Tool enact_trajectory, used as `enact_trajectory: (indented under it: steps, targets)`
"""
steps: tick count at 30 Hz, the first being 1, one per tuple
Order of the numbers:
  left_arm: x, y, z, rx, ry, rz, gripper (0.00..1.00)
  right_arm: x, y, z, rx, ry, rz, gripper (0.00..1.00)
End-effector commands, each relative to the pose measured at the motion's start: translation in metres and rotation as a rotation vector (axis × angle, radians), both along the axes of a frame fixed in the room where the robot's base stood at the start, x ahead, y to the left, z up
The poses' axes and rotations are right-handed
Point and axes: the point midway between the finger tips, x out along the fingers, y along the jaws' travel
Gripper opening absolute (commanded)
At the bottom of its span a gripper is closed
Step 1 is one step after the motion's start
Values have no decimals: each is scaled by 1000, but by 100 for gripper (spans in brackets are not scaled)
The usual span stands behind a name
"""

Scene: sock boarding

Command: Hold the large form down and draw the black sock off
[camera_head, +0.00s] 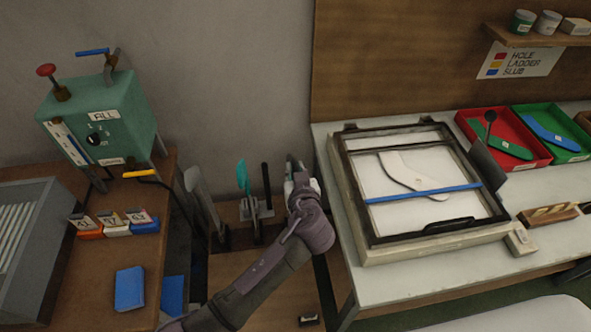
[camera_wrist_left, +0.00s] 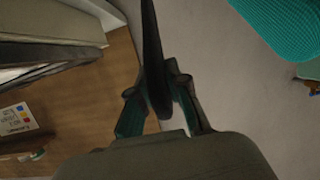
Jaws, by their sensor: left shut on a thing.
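In the head view my left gripper (camera_head: 297,184) is at the right end of a row of upright forms, its fingers mostly hidden by my wrist. In the left wrist view its two fingers (camera_wrist_left: 160,105) are shut on a long, narrow black piece (camera_wrist_left: 151,45). It looks like the black sock seen edge-on; I cannot tell whether a form is inside it. A teal sock (camera_head: 243,177) stands to the left in the head view, and its ribbed fabric shows in the left wrist view (camera_wrist_left: 285,30). A narrow black upright (camera_head: 266,180) stands between it and my gripper. My right gripper is out of view.
A pale grey form (camera_head: 199,195) stands at the row's left. A green control box (camera_head: 104,125) with levers is on the left table. The right table carries a dark-framed panel (camera_head: 345,185), a red tray (camera_head: 465,122) and a green tray (camera_head: 521,112).

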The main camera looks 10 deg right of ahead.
Motion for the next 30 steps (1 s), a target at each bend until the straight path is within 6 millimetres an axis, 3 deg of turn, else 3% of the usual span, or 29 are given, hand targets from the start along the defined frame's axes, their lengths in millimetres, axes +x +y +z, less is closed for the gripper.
enact_trajectory:
  steps: [9,10,15,25,30]
  targets:
    - [0,0,0,0,0,0,0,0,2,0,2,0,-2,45]
    - [0,0,0,0,0,0,17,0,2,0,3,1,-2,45]
    - [0,0,0,0,0,0,45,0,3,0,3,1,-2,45]
    - [-3,0,0,0,1,0,45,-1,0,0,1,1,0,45]
    - [-23,-1,6,-4,2,-2,45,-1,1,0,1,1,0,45]
